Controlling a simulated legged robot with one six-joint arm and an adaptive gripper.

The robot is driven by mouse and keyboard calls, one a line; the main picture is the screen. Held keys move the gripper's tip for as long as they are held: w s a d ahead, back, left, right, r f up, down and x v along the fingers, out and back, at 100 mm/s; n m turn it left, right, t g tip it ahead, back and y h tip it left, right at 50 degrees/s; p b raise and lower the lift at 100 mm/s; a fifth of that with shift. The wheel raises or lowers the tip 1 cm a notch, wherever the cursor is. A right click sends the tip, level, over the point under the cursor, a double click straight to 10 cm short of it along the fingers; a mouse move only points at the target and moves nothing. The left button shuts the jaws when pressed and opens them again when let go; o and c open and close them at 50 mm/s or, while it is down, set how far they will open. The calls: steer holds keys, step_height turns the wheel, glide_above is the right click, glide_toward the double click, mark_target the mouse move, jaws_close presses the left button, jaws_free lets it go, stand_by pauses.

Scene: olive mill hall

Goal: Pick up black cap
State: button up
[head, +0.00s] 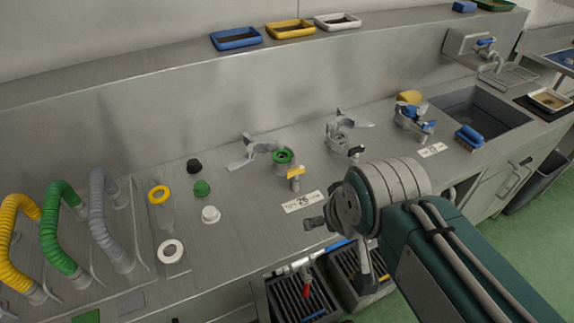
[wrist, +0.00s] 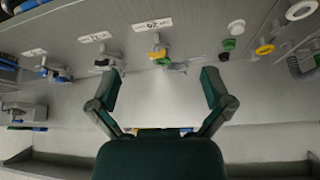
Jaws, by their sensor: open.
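The black cap (head: 194,166) lies on the steel counter in the head view, left of centre, just behind a green cap (head: 202,188) and a white cap (head: 210,214). In the wrist view the black cap (wrist: 224,56) is small, right of the right fingertip, in line with the green and white caps. My gripper (wrist: 160,84) is open, its two dark green fingers spread wide with nothing between them. It is well away from the black cap; in the head view my arm comes in from the lower right and its end is over the counter's front part.
Yellow (head: 159,194) and white (head: 171,251) rings lie left of the caps. Yellow, green and grey curved hoses (head: 104,218) stand further left. A grey fitting with a green ring (head: 283,156) stands right of the caps. Trays (head: 236,38) sit on the back ledge.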

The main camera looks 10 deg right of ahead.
steer(key=shift+w, duration=0.1)
steer(key=shift+c, duration=0.4)
steer(key=w+a+r+n, duration=0.1)
steer(key=w+a+r, duration=0.1)
steer(key=w, duration=0.4)
steer(key=w+a+r, duration=0.1)
steer(key=w+r, duration=0.1)
steer(key=w, duration=0.3)
steer(key=n+g+y, duration=0.2)
steer(key=n, duration=0.2)
glide_above(193, 162)
steer(key=s+d, duration=0.1)
steer(key=s, duration=0.1)
steer(key=f, duration=2)
steer(key=shift+w+d+f, duration=0.15)
steer(key=shift+w+f, duration=0.05)
steer(key=shift+w, duration=0.05)
steer(key=shift+a+x, duration=0.2)
steer(key=shift+x, duration=2.6)
steer(key=shift+s, duration=0.1)
steer(key=c, duration=1.2)
